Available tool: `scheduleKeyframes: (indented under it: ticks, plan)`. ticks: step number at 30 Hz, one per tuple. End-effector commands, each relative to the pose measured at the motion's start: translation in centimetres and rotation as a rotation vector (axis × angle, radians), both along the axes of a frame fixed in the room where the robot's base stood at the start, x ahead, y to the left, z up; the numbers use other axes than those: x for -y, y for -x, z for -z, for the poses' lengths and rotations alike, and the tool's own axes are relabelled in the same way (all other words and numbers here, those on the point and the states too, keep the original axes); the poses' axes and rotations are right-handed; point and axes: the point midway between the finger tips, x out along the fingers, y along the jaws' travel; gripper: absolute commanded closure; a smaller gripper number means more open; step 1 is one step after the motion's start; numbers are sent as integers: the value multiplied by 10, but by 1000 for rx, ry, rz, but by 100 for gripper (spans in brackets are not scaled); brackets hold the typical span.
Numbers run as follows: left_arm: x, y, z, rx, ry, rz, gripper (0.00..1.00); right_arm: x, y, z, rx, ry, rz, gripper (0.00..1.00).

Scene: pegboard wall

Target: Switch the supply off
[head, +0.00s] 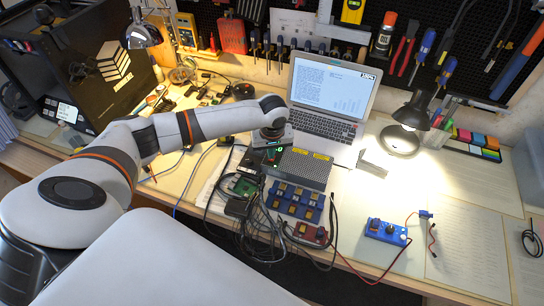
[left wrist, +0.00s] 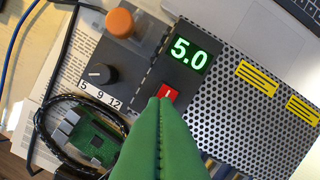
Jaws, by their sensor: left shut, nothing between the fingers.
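The supply is a box with a perforated metal cover (head: 303,168), also in the left wrist view (left wrist: 262,92). Its dark front panel has a lit green display (left wrist: 189,51) reading 5.0. Below the display is a red rocker switch (left wrist: 168,92) with a white mark. A black knob (left wrist: 101,74) sits above the markings 5, 9 and 12, and an orange knob (left wrist: 121,22) is above it. My left gripper (left wrist: 160,102) is shut and empty, its green tips overlapping the switch's lower edge. Whether they touch it I cannot tell. In the head view the gripper (head: 272,147) is over the panel.
A laptop (head: 325,105) stands open behind the supply. A green circuit board (left wrist: 97,137) and black cables (head: 258,222) lie in front. A blue tray of parts (head: 295,201) is near the supply. A lit lamp (head: 412,110) is at right.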

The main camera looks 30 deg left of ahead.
Motion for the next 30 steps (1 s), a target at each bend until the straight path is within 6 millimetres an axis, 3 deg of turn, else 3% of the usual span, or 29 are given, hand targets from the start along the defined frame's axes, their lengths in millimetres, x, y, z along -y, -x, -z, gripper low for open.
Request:
scheduleKeyframes:
  ticks: [20, 30]
  plan:
    - [0, 0, 11, -1, 0, 0, 100, 1, 0, 3, 0, 1, 0, 61]
    - [0, 0, -5, -1, 1, -1, 100, 1, 0, -15, 0, 1, 0, 61]
